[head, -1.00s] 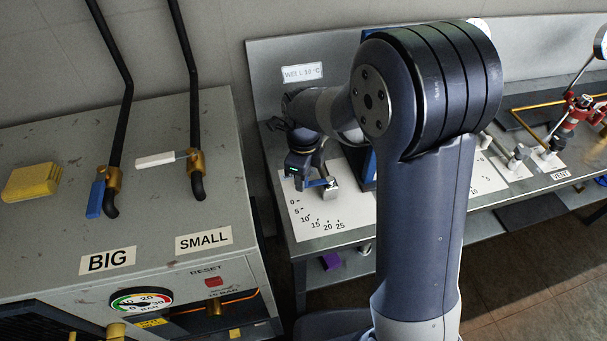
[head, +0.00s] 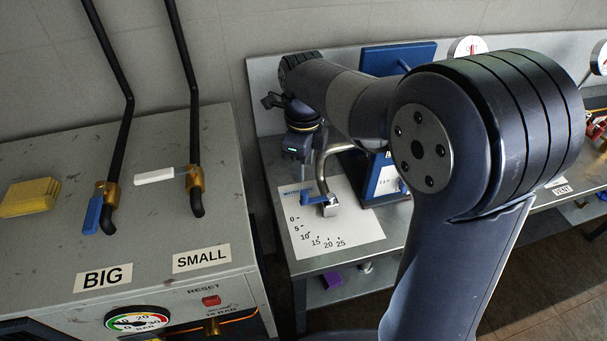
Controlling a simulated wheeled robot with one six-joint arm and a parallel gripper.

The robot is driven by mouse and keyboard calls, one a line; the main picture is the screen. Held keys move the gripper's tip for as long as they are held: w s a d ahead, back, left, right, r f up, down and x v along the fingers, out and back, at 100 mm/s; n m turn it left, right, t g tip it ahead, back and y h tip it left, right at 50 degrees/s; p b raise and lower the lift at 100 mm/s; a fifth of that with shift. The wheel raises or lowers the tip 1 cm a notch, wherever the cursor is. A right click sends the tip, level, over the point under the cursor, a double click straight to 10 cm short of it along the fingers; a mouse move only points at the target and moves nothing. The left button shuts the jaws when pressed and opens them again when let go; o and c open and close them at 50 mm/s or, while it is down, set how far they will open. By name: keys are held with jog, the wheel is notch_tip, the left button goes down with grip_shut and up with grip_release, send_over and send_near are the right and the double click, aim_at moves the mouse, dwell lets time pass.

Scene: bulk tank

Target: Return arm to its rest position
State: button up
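My gripper (head: 297,160) hangs at the end of my bent arm, above the left end of the steel bench. Its fingers are small and dark here, and I cannot tell whether they are open or shut. A bent metal pipe with a blue lever (head: 318,199) stands just right of and below it, over a white sheet with a number scale (head: 355,228). The gripper appears apart from the lever. My arm's large elbow and upper link cover much of the right half of the head view and hide part of the bench.
At left is a grey cabinet (head: 60,250) with a blue-handled valve (head: 96,212), a white-handled valve (head: 160,175), a yellow sponge (head: 28,197) and a pressure gauge (head: 139,320). A blue box (head: 378,180) stands behind the scale sheet. Red fittings (head: 597,130) show at far right.

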aim_at(304, 193)
jog(key=shift+r, duration=0.25)
notch_tip(304, 193, down, 11)
jog(key=shift+r+p, duration=0.1)
jog(key=shift+p, duration=0.35)
jog(key=shift+s, duration=0.15)
jog(key=shift+n, duration=0.3)
